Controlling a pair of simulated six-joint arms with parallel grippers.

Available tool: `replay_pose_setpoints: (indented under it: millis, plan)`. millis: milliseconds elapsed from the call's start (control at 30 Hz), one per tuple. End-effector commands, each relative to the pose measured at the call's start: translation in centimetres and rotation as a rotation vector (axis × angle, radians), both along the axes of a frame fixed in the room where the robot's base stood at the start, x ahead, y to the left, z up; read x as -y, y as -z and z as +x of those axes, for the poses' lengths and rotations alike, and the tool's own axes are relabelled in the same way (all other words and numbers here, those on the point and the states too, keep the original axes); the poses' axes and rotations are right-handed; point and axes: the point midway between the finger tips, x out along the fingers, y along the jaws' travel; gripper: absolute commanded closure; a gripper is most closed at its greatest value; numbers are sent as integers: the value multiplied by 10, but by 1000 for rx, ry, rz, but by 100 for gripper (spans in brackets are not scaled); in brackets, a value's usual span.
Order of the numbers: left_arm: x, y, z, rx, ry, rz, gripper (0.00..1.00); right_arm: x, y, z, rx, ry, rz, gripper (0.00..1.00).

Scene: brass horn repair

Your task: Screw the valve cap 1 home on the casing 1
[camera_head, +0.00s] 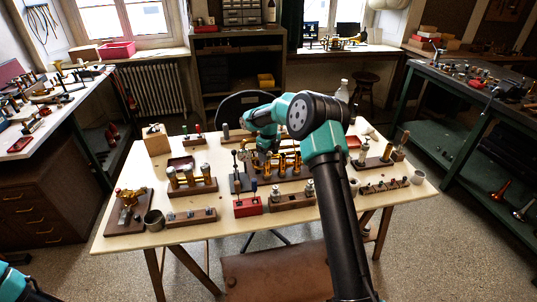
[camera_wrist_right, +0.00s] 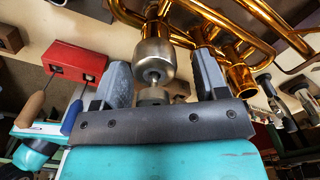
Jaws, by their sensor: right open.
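The brass horn valve section (camera_head: 290,163) stands in a dark wooden holder at the middle of the bench. Its brass tubes (camera_wrist_right: 240,75) fill the top of the right wrist view. My right gripper (camera_head: 266,162) reaches down beside it, partly hidden by my arm. In the right wrist view its fingers (camera_wrist_right: 163,80) are open on either side of a silvery cap-like piece with a knob (camera_wrist_right: 154,58), in line with a brass casing. I cannot tell whether the fingers touch it or how it is seated. My left gripper is out of view; only a teal piece of my left arm shows at the lower left.
A red block (camera_head: 248,206) and wooden racks of small parts (camera_head: 192,217) line the bench front. A rack of cylinders (camera_head: 192,187) stands to the left of the horn. The red block (camera_wrist_right: 78,60) also shows in the wrist view.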

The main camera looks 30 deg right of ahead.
Motion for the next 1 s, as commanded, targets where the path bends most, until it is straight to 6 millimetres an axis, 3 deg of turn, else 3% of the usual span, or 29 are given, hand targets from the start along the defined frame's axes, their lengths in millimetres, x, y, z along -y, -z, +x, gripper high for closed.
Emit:
replay_pose_setpoints:
  millis: [267,467,1000]
  plan:
    - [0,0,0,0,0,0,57,-1,0,0,-2,-2,2,31]
    - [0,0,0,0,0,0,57,-1,-13,0,0,-2,1,31]
    - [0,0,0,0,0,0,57,-1,-110,0,3,-1,0,31]
